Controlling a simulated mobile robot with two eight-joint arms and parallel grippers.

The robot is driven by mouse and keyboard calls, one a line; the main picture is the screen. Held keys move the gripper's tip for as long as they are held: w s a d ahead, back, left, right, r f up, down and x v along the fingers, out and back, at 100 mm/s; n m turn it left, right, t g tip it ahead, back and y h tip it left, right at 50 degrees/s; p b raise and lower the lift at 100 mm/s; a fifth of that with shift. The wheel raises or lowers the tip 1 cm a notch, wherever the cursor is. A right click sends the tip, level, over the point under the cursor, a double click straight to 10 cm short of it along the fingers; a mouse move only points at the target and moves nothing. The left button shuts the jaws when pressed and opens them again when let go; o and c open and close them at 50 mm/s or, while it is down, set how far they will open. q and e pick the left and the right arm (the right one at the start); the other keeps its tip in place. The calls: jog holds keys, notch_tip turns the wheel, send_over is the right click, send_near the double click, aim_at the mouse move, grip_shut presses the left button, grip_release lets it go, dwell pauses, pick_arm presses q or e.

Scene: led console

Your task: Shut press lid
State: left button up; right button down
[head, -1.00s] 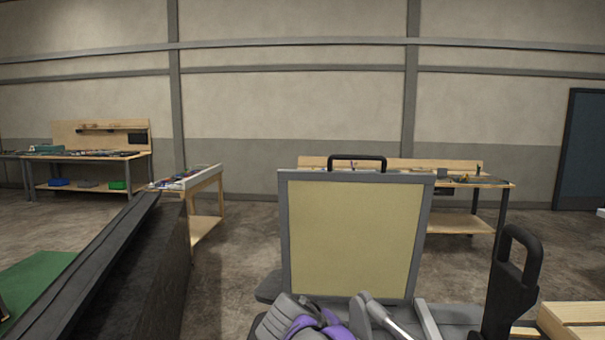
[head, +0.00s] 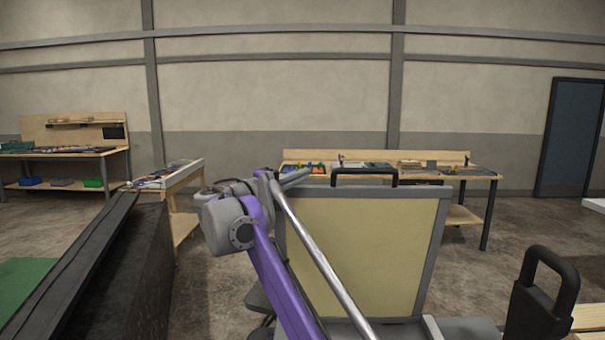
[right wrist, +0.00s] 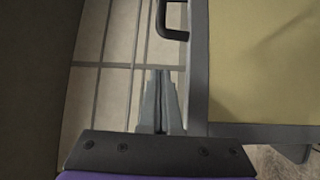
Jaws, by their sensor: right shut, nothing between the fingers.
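The press lid (head: 365,245) is a yellowish panel in a grey frame. It stands open, nearly upright and tilted slightly, with a black handle (head: 364,171) on its top edge. My right gripper (head: 300,176) is by the lid's upper left corner, with the purple arm rising in front of the lid. Its fingers are shut and empty. In the right wrist view the fingers (right wrist: 160,90) point up the picture, just left of the lid frame (right wrist: 198,75), with the handle (right wrist: 172,24) beyond them. Whether they touch the lid is unclear. My left gripper is out of view.
The grey press base (head: 470,328) shows below the lid, partly hidden. A black upright handle (head: 537,297) stands at the lower right, beside a wooden piece (head: 590,316). A long dark panel (head: 110,270) runs along the left. Workbenches (head: 460,215) stand farther back.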

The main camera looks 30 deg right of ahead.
aim_at(325, 187)
jog(key=f+p+x, duration=0.1)
jog(key=x, duration=0.8)
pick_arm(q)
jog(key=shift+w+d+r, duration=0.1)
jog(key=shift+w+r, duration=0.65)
pick_arm(e)
jog(key=shift+s+a+r, duration=0.1)
jog(key=shift+s+a, duration=0.2)
jog(key=shift+s, duration=0.3)
jog(key=shift+s+a, duration=0.25)
jog(key=shift+s, duration=0.3)
jog(key=shift+s+a+r, duration=0.1)
jog(key=shift+s+a, duration=0.2)
jog(key=shift+s, duration=0.3)
jog(key=shift+f, duration=0.1)
